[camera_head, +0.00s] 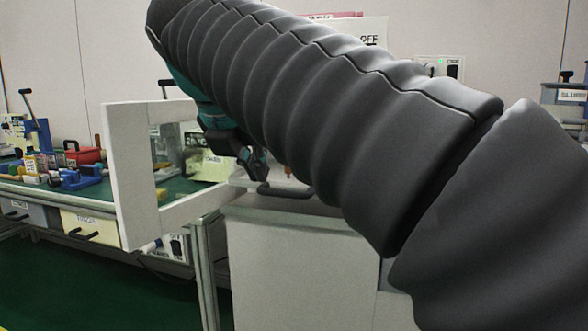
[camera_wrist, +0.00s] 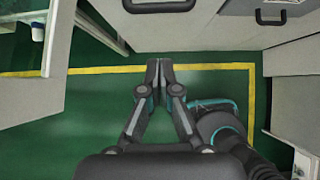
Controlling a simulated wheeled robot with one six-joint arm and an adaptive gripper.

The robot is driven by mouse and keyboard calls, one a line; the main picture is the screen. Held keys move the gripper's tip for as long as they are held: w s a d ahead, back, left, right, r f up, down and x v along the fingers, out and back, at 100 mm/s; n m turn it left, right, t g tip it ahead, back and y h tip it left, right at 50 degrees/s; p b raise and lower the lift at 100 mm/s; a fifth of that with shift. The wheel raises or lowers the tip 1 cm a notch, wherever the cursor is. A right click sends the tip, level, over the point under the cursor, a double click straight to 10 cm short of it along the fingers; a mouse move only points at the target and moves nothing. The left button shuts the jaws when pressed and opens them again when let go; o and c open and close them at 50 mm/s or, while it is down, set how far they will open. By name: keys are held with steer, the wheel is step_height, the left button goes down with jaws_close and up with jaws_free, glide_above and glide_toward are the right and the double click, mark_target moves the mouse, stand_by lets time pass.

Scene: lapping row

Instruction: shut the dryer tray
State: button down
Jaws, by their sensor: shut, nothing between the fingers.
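My gripper (camera_wrist: 158,65) is shut and empty in the wrist view, over the green floor and just short of a pale panel (camera_wrist: 150,35) with a dark handle (camera_wrist: 160,5). In the head view my gripper (camera_head: 256,168) shows just beyond a dark handle (camera_head: 285,192) on a white cabinet (camera_head: 300,255); touching or apart is unclear. A second dark handle (camera_wrist: 270,17) is at the wrist view's upper right. My arm hides much of the cabinet. No readable label marks the dryer tray, and I cannot tell how far it is out.
A white open frame (camera_head: 128,180) juts out left of the cabinet; its edge also shows in the wrist view (camera_wrist: 58,40). A green-topped bench (camera_head: 60,192) with small parts stands at left. The floor (camera_wrist: 90,120) below my gripper is clear, with a yellow line.

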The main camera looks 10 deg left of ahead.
mark_target(274, 190)
steer(key=x, duration=0.3)
steer(key=b+x, duration=0.1)
steer(key=x, duration=0.1)
steer(key=w+r+b+x, duration=0.1)
steer(key=x, duration=0.2)
steer(key=shift+w+d+f, duration=0.1)
steer(key=shift+w+f, duration=0.2)
steer(key=shift+f, duration=0.05)
steer(key=shift+w+f, duration=0.1)
steer(key=shift+w, duration=0.7)
